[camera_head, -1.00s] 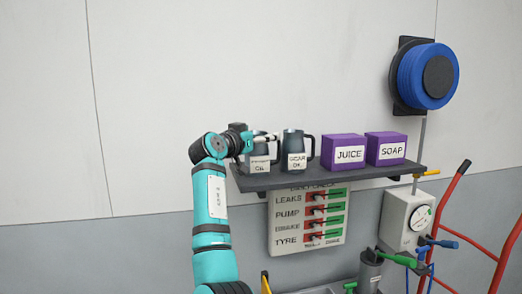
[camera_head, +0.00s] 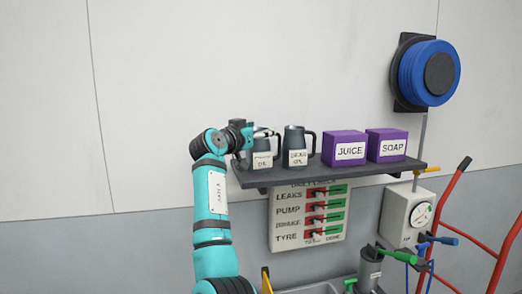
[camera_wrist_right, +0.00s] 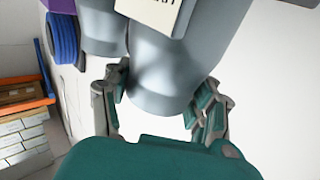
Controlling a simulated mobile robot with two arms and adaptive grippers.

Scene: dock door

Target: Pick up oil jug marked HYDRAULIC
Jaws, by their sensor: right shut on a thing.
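Two grey-blue jugs stand on the dark wall shelf. The left jug (camera_head: 261,147) has a white label whose upper line is too blurred to read, with what looks like OIL below. The right jug (camera_head: 294,139) has a label that seems to read GEAR OIL. My right gripper (camera_head: 264,134) is at the left jug's upper part and hides some of it. In the right wrist view my gripper (camera_wrist_right: 157,108) is shut on a grey jug (camera_wrist_right: 164,78), one finger on each side. A label edge shows above. My left gripper is not in view.
Purple JUICE (camera_head: 343,144) and SOAP (camera_head: 386,142) boxes stand further right on the shelf (camera_head: 330,175). A check board (camera_head: 309,215) hangs below. A blue hose reel (camera_head: 428,73) and red hand truck (camera_head: 480,244) are at right. The wall above the jugs is bare.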

